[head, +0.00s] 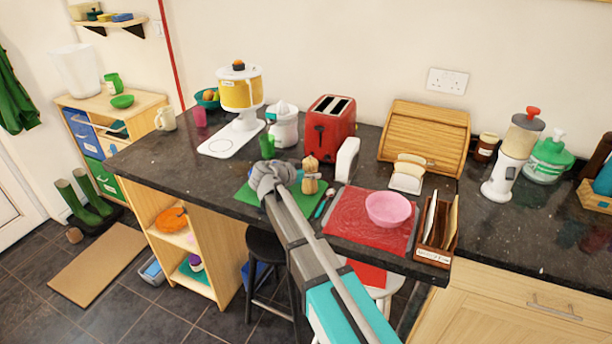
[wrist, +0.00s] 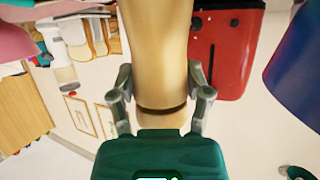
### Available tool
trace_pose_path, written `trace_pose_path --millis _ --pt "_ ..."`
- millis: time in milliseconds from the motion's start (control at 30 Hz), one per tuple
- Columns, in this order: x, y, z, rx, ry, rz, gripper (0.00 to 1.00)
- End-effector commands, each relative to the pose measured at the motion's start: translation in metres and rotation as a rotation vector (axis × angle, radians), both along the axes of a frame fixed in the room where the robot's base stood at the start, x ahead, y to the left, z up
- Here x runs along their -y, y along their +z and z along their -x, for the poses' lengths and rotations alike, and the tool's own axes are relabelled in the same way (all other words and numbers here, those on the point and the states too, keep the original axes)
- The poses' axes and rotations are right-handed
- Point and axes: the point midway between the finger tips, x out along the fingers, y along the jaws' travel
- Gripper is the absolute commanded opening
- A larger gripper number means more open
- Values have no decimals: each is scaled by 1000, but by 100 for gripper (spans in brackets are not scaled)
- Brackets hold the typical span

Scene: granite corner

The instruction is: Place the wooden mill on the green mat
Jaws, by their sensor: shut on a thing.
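The wooden mill (head: 310,179) is upright in the head view, a pale turned body with a rounded top. My gripper (head: 293,177) reaches it from the left side and is shut on it. In the wrist view the mill (wrist: 158,50) fills the middle, with one finger on each side and a dark ring low on its body. The green mat (head: 246,193) lies on the dark counter, partly hidden under my gripper and arm. The mill's foot overlaps the mat in the head view; I cannot tell whether it touches.
A teal utensil (head: 320,209) lies right of the mat, beside a red mat (head: 345,232) bearing a pink bowl (head: 389,208). The counter left of the mat is clear.

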Motion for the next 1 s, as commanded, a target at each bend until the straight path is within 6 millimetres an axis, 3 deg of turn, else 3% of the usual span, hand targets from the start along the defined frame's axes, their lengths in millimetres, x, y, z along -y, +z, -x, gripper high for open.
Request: trace_pose_path --millis 400,433,600,1000 --pt "0 -4 0 1 0 1 7" --pt "0 -3 0 0 0 0 65" --pt "0 -3 0 0 0 0 97" --pt "0 -2 0 0 0 0 98"
